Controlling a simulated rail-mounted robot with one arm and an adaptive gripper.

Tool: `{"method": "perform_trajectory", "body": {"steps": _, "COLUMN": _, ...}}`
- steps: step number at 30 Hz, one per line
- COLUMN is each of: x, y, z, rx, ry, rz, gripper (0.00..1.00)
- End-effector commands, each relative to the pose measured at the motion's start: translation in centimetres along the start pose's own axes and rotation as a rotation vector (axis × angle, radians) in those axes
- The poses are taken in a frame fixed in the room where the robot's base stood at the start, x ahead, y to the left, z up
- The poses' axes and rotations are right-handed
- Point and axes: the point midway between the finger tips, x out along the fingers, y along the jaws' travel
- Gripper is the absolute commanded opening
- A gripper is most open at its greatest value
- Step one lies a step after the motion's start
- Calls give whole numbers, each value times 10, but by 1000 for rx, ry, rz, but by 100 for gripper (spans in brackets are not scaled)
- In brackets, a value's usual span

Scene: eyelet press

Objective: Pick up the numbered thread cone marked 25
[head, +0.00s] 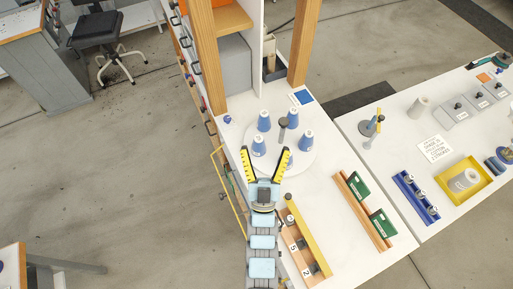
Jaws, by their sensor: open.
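Several blue thread cones with pale tops stand upright on a round white plate around a dark-topped post (283,125). One cone (263,121) is at the back, one (259,146) at the left, one (306,140) at the right and one (279,161) at the front. Their number marks are too small to read, so I cannot tell which is 25. My gripper (266,151) is open, its yellow-marked fingers spread at the plate's front. The front cone shows beside the right finger, partly covered by it; the left cone is just beyond the left finger. I see nothing held.
A wooden rack (304,245) with numbered tags lies right of my arm. A wooden strip with green pieces (364,210) is farther right. Wooden posts (305,40) and a shelf rise behind the plate. A second table holds a blue rack (416,198) and yellow tray (488,186).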

Motion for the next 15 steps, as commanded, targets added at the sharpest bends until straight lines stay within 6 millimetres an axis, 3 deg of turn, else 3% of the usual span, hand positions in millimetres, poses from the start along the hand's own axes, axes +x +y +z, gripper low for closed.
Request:
{"method": "perform_trajectory", "body": {"steps": 1, "x": 0, "y": 1, "z": 18, "rx": 0, "ry": -54, "rz": 0, "gripper": 87}}
{"method": "perform_trajectory", "body": {"steps": 7, "x": 2, "y": 3, "z": 78, "rx": 5, "ry": -289, "rz": -4, "gripper": 87}}
{"method": "perform_trajectory", "body": {"steps": 15, "x": -19, "y": 1, "z": 151, "rx": 11, "ry": -613, "rz": -19, "gripper": 87}}
